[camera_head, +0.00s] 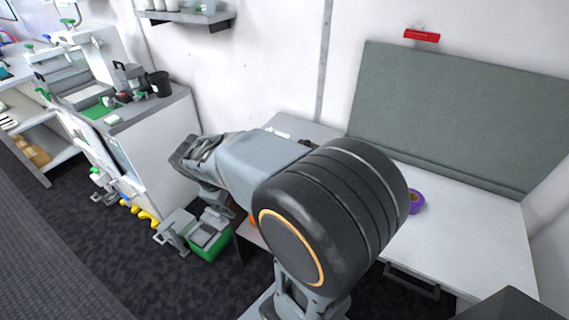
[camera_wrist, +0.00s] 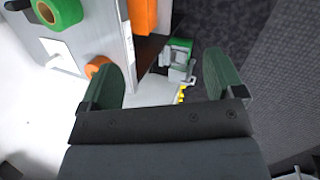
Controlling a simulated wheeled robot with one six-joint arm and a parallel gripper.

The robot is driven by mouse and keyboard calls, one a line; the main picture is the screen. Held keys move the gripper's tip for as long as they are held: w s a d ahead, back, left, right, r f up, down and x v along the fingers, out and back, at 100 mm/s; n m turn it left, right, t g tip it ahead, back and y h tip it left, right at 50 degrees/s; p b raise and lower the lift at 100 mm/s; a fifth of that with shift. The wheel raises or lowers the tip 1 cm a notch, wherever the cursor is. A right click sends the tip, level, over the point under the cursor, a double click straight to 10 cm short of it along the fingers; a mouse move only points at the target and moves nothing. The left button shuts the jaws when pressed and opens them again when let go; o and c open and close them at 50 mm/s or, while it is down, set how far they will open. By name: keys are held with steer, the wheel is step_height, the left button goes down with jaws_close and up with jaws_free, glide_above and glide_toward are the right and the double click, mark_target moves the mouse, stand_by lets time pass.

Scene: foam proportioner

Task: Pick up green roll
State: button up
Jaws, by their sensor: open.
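The green roll (camera_wrist: 58,10) shows in the wrist view at the top left, cut off by the picture's upper edge. The roll lies apart from the fingers, beyond the left one. I cannot make out the green roll in the head view, where my arm covers part of the white table (camera_head: 465,240).
An orange roll (camera_wrist: 97,67) lies near the left finger. A purple roll (camera_head: 417,202) sits on the table right of my arm. A green and white bin (camera_head: 209,236) stands on the floor; a cluttered counter (camera_head: 150,110) is at left. Dark floor lies between.

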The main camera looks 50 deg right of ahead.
steer(key=shift+o, duration=1)
steer(key=w+d+f+n+g+h, duration=0.2)
steer(key=w+d+n+h, duration=0.2)
steer(key=d, duration=0.3)
steer(key=w+d+f+n+g+h+p, duration=0.1)
steer(key=w+d+f+n+g+h, duration=0.1)
steer(key=w+d+n+h, duration=0.2)
steer(key=w+d, duration=0.1)
steer(key=d, duration=0.2)
steer(key=shift+w+f+n, duration=0.15)
steer(key=shift+w+n, duration=0.15)
steer(key=shift+n+h, duration=0.3)
steer(key=x, duration=0.3)
steer(key=p+x, duration=0.1)
steer(key=x, duration=0.3)
steer(key=shift+w+d+f, duration=0.15)
steer(key=shift+d+f, duration=0.05)
steer(key=shift+d, duration=0.15)
steer(key=shift+p+x, duration=1)
steer(key=shift+x, duration=2.3)
steer(key=shift+w+f, duration=0.1)
steer(key=shift+f, duration=0.1)
steer(key=shift+a, duration=0.1)
steer(key=c, duration=0.8)
steer(key=shift+c, duration=0.2)
